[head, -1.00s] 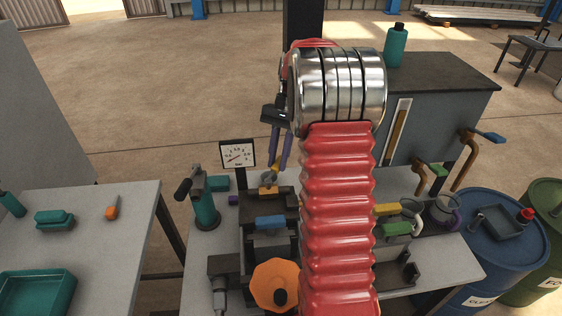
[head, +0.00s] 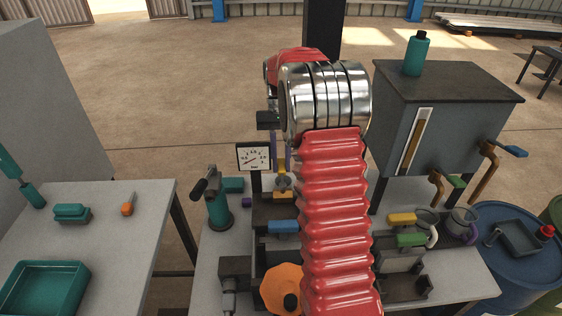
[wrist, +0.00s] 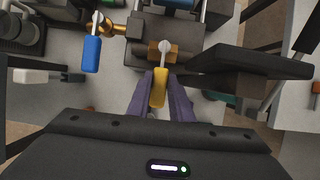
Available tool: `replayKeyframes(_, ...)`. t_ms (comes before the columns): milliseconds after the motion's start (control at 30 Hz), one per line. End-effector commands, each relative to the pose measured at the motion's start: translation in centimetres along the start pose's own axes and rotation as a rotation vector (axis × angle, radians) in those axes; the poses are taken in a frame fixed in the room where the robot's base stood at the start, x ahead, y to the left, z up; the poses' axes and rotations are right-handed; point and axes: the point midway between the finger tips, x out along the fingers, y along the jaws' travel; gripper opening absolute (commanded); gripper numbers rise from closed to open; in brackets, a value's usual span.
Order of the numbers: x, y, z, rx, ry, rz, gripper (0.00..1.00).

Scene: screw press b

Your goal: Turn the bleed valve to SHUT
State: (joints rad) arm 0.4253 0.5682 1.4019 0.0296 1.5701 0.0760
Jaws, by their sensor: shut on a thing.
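The bleed valve appears to be the small brass valve with a yellow lever. In the wrist view its yellow lever (wrist: 160,88) points down the picture from a pale pivot on the brass body (wrist: 160,50). My gripper (wrist: 161,92) is shut on the yellow lever, with one purple finger along each side. The yellow lever (head: 282,169) shows just below the fingers, above the brass body (head: 283,194). I cannot read any SHUT marking.
A dial gauge (head: 254,158) stands close left of the gripper. A blue lever (wrist: 91,53) on another brass fitting is left of the valve in the wrist view. An orange knob (head: 280,287), a teal pump (head: 217,208) and a green-handled item (head: 411,240) surround my arm on the bench.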

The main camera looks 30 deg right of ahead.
Motion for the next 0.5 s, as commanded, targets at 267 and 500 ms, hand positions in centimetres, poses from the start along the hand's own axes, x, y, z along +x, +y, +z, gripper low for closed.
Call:
replayKeyframes(267,-0.44,-0.34,-0.36,-0.008,0.020,-0.003,0.00)
replayKeyframes(500,-0.33,-0.30,-0.26,-0.007,0.015,-0.002,0.33)
